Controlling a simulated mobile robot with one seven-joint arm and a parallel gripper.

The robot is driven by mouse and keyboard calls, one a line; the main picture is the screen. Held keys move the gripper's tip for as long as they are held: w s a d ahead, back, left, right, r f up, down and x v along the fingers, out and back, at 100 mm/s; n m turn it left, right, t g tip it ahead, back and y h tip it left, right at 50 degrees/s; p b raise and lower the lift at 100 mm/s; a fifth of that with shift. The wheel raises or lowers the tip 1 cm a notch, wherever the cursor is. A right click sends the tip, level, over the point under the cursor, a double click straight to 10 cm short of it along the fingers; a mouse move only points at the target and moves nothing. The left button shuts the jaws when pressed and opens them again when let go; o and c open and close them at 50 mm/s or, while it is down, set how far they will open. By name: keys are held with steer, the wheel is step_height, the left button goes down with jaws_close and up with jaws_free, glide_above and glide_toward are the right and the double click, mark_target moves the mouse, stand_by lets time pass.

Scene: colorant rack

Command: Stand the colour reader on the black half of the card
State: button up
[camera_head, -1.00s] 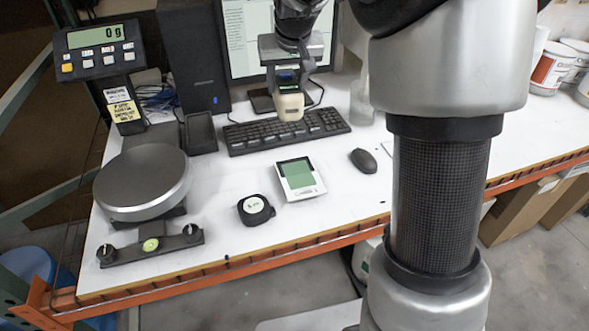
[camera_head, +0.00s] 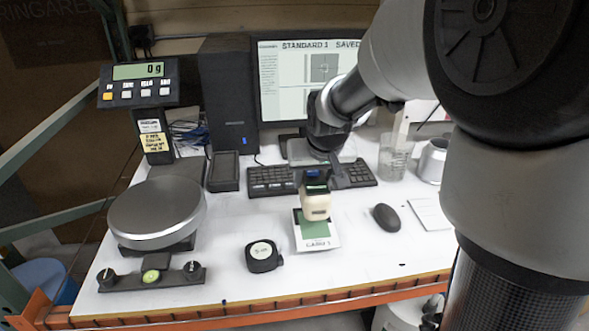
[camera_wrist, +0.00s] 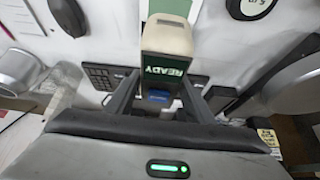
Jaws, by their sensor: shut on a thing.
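The colour reader (camera_head: 316,205) is a beige device with a dark upper part. My gripper (camera_head: 318,177) is shut on it and holds it upright over the far part of a white card (camera_head: 327,243) with a green patch. Whether it touches the card is unclear. In the wrist view the reader (camera_wrist: 166,40) sits between the fingers, its screen reading READY, and the card's green patch (camera_wrist: 171,7) shows beyond it.
A mouse (camera_head: 386,218) and a white sheet (camera_head: 431,214) lie right of the card. A round black puck-like object (camera_head: 263,256) lies to its left. A keyboard (camera_head: 270,181) is behind. A scale (camera_head: 157,213) stands at left, a beaker (camera_head: 393,160) at back right.

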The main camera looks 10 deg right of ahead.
mark_target(318, 193)
steer(key=shift+f, duration=1.95)
steer(key=shift+b, duration=0.3)
steer(key=shift+f, duration=0.2)
steer(key=o, duration=1.6)
steer(key=shift+s+r, duration=0.15)
steer(key=shift+r, duration=0.4)
steer(key=p+v, duration=0.1)
steer(key=v, duration=0.9)
steer(key=shift+s+r, duration=0.15)
steer(key=shift+r, duration=0.05)
steer(key=s+r, duration=0.2)
steer(key=s, duration=1.7)
steer(key=shift+s+r, duration=0.2)
steer(key=shift+s, duration=0.05)
